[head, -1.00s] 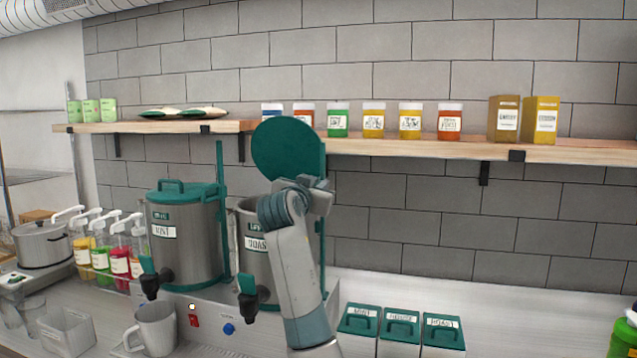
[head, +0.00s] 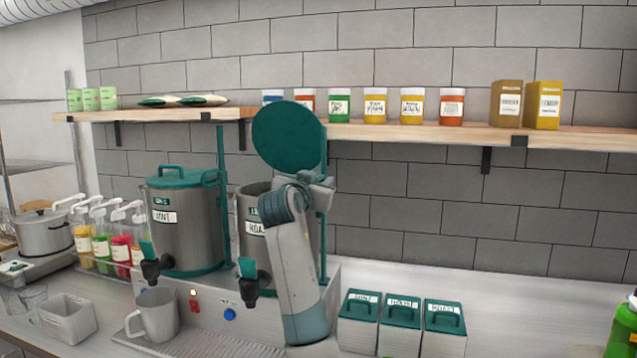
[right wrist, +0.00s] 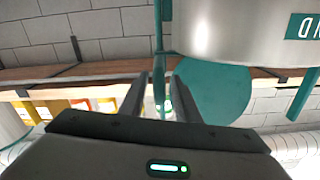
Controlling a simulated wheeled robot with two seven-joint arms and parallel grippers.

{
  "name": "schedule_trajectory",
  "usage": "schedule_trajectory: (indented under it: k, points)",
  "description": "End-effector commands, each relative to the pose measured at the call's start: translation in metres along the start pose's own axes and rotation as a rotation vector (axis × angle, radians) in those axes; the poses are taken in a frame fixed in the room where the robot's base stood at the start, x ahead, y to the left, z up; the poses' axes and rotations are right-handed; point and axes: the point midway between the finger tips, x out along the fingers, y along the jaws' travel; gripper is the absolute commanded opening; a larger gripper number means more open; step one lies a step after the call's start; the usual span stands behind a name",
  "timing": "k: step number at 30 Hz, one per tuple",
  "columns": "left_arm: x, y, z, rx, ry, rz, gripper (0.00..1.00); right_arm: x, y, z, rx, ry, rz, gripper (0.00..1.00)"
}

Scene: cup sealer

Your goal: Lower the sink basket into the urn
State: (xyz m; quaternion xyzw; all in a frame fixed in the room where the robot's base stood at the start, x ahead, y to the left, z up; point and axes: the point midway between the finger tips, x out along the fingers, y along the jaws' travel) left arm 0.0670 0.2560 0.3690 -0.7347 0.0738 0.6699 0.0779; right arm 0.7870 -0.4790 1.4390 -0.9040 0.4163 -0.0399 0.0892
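The urn with its lid open (head: 250,222) is a grey steel cylinder in the middle of the head view. Its round teal lid (head: 288,137) stands upright behind the mouth. My right gripper (head: 320,183) is at the urn's front right rim, and its arm hides part of the urn. In the right wrist view, the two fingers (right wrist: 162,85) are apart with nothing clearly held between them. That view is upside down and shows the urn wall (right wrist: 240,32) and the teal lid (right wrist: 215,92). I cannot make out a sink basket in either view. My left gripper is out of view.
A second urn with a closed lid (head: 185,222) stands to the left. Black taps stick out in front of both urns. A wooden shelf (head: 420,134) with jars runs behind. Teal-lidded boxes (head: 400,325) stand at right, and a mug (head: 157,315) at left.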

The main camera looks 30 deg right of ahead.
Motion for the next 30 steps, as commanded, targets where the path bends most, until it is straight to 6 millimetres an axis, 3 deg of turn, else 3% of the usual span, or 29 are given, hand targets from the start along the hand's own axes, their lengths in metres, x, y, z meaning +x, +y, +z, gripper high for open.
schedule_trajectory:
  k: [5, 11, 30]
  points:
    - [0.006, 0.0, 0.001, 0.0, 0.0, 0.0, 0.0, -0.01, -0.001, 0.001, 0.002, 0.002, -0.002, 0.3]
    - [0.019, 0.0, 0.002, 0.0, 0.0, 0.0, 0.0, -0.037, -0.001, 0.003, 0.004, 0.001, -0.004, 0.3]
    - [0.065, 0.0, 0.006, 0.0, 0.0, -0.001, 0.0, -0.156, -0.001, 0.004, 0.002, -0.002, -0.003, 0.3]
